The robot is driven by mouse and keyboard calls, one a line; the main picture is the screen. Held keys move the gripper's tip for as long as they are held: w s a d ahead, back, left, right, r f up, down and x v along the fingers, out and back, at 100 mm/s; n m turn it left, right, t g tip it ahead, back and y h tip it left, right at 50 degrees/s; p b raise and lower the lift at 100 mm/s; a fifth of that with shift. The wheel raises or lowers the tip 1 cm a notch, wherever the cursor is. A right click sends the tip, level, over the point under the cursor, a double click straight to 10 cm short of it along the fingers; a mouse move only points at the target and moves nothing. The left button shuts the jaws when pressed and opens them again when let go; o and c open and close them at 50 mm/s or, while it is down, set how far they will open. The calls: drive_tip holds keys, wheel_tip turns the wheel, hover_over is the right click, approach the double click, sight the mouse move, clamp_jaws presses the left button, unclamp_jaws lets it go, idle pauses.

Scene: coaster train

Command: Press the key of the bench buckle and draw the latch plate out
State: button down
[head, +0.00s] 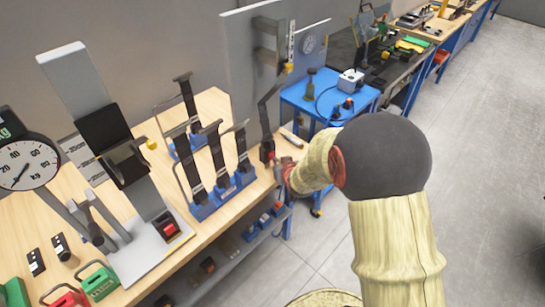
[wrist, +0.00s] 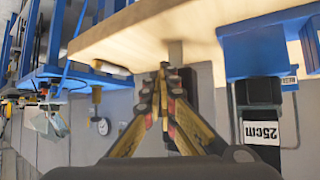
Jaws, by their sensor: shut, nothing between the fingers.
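The bench buckle (head: 267,150) stands at the right end of the wooden bench, dark with a reddish part low down. A dark strap (head: 264,112) runs up from it to a grey upright frame. The latch plate is too small to make out. My gripper (head: 280,166) is just right of the buckle in the head view; I cannot tell whether it touches. In the wrist view my gripper (wrist: 163,68) has its fingertips together and empty, in front of a dark upright strip (wrist: 188,95). The key is hidden there.
Blue racks with strap stalks (head: 207,205) stand left of the buckle. One rack (wrist: 255,55) with a 25cm label (wrist: 260,132) shows at right in the wrist view. Another buckle with a red key (head: 170,229) sits on a grey stand. A blue cart (head: 325,100) stands behind.

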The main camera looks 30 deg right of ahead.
drive_tip(key=shift+w+a+b, duration=0.2)
drive_tip(key=shift+w+b, duration=0.1)
drive_tip(key=shift+w, duration=0.2)
idle(0.7)
drive_tip(key=shift+s+d, duration=0.1)
drive_tip(key=shift+s, duration=0.05)
drive_tip(key=shift+s+d, duration=0.25)
drive_tip(key=shift+s, duration=0.5)
drive_tip(key=s, duration=0.1)
drive_tip(key=s+d+p, duration=0.1)
drive_tip(key=s, duration=0.2)
drive_tip(key=shift+s+d+p, duration=0.35)
idle(0.8)
